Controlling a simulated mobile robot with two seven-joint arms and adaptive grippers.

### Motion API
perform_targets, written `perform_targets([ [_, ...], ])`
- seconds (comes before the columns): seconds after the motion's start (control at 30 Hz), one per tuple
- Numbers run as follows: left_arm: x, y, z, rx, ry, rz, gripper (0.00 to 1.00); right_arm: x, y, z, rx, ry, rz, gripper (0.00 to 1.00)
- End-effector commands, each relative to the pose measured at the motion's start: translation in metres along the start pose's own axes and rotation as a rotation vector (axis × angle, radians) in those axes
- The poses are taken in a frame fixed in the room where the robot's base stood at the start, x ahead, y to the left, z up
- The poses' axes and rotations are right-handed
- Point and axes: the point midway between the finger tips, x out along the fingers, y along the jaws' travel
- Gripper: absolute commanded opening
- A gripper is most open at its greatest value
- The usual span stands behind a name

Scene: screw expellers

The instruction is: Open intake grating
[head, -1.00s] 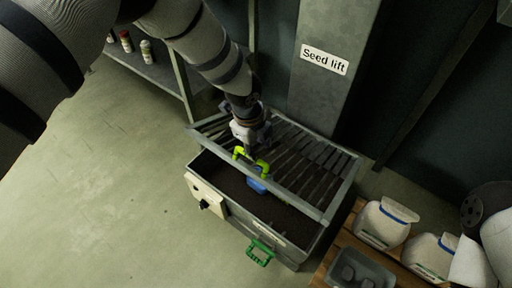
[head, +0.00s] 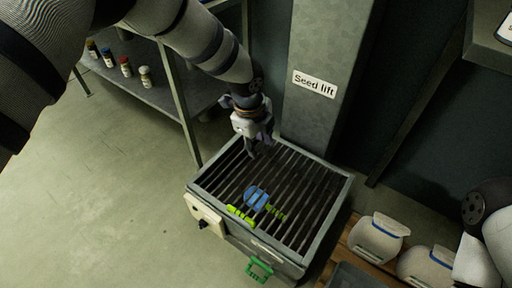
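The intake grating (head: 300,183) lies flat over the grey intake box (head: 318,240), its dark bars running across the opening. A yellow-green handle (head: 240,216) shows at its front edge. A blue piece (head: 256,198) and another yellow-green piece (head: 277,212) show among the bars; whether they lie on or under them I cannot tell. My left gripper (head: 260,151) hangs over the back left part of the grating, apart from the handle. Its fingers look spread, with nothing between them. My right gripper is out of view; part of my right arm shows at the right edge.
The grey seed lift column (head: 325,55) stands right behind the box. A shelf (head: 160,97) with several small bottles is at the back left. A green handle (head: 259,269) is low on the box front. The left floor is clear.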

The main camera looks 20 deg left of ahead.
Motion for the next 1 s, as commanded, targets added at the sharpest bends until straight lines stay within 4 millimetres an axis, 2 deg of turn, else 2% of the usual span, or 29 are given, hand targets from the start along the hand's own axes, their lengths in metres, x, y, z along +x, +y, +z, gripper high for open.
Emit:
perform_targets([
  [0.03,-0.007,-0.003,0.000,-0.001,-0.001,-0.005,0.33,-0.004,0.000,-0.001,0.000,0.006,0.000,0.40],
  [0.33,-0.029,-0.013,0.000,-0.001,0.000,-0.003,0.33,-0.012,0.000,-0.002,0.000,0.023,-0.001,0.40],
  [1.0,-0.030,-0.013,0.000,-0.001,0.000,0.000,0.33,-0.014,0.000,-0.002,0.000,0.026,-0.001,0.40],
])
